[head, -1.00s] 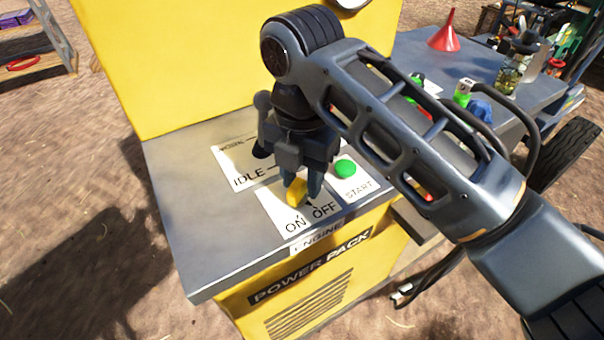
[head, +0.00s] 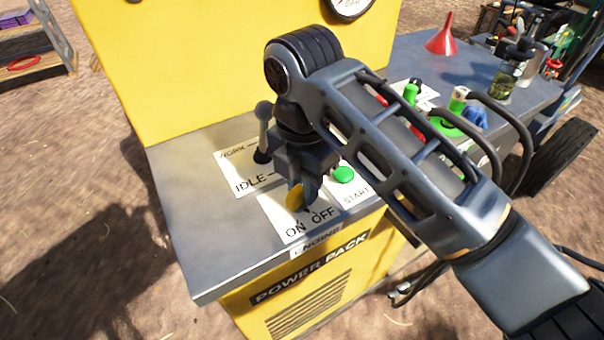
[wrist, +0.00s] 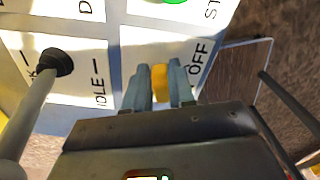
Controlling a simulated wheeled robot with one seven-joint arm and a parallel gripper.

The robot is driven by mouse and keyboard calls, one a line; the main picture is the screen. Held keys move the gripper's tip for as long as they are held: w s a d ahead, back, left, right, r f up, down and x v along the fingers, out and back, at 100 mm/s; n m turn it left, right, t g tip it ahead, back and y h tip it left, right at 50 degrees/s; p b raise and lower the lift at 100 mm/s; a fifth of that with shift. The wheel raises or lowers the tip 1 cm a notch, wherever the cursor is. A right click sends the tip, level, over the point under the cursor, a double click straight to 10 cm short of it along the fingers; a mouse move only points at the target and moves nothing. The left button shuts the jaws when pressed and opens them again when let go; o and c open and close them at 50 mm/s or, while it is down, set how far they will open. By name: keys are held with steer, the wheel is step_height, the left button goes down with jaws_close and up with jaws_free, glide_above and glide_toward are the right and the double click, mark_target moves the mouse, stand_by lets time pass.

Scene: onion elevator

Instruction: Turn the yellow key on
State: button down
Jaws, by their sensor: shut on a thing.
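The yellow key (head: 294,198) stands on the white ENGINE plate (head: 275,212) marked ON and OFF, on top of the power pack. My gripper (head: 303,196) reaches down from above and is shut on the key. In the wrist view the key (wrist: 160,83) sits between the two fingers of my gripper (wrist: 160,88). The ON mark is hidden by the gripper in the wrist view, while OFF shows to the right of the key. Which mark the key points to cannot be told.
A green START button (head: 343,175) is just right of the gripper. A grey lever (head: 263,135) stands behind and left of it on the IDLE plate. A yellow panel (head: 210,60) rises behind. The left part of the grey top (head: 195,225) is clear.

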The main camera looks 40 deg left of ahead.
steer(key=m+p, duration=0.3)
steer(key=p, duration=0.1)
steer(key=m+p, duration=0.2)
steer(key=shift+s+d+r+m, duration=0.15)
steer(key=shift+d+r+m, duration=0.15)
steer(key=shift+d, duration=0.05)
steer(key=m+p, duration=0.4)
steer(key=shift+s+d+f, duration=0.1)
steer(key=shift+d+f, duration=0.1)
steer(key=shift+m, duration=0.3)
steer(key=c, duration=1)
jaws_free()
steer(key=shift+f, duration=0.1)
steer(key=shift+c, duration=0.2)
step_height(320, 180, up, 8)
steer(key=shift+b, duration=0.35)
steer(key=shift+f, duration=0.1)
